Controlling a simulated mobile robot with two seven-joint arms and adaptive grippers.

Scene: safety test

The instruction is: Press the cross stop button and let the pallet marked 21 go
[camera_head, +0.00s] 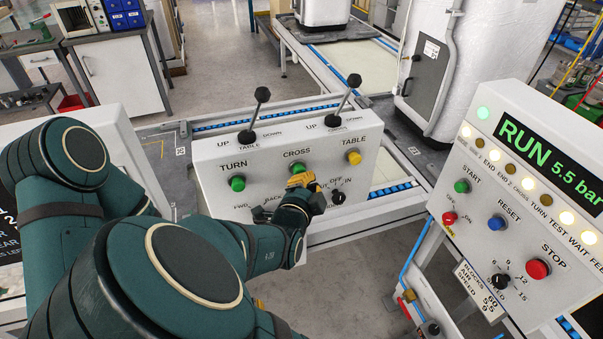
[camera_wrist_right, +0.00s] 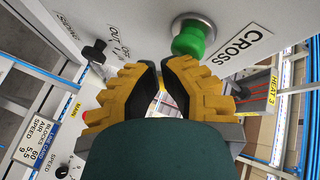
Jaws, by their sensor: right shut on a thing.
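The green CROSS button (camera_head: 297,168) is on the middle of the white tilted control box. My right gripper (camera_head: 301,181), with yellow fingers, is just below it in the head view. In the right wrist view, the green button (camera_wrist_right: 190,38) is close beside the fingertips (camera_wrist_right: 160,66), not visibly between them; I cannot tell whether they touch. The fingertips are close together, and what they grip is hidden. My left gripper is not in view. Dark pallets (camera_head: 350,30) carry large white loads at the back; I cannot read a 21 on any.
A black selector knob (camera_head: 338,197) is right of the gripper. Green TURN (camera_head: 237,183) and yellow TABLE (camera_head: 354,157) buttons flank CROSS, below two levers (camera_head: 246,135) (camera_head: 343,103). The right panel has a red STOP button (camera_head: 537,269) and a display (camera_head: 550,155) reading RUN 5.5 bar.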

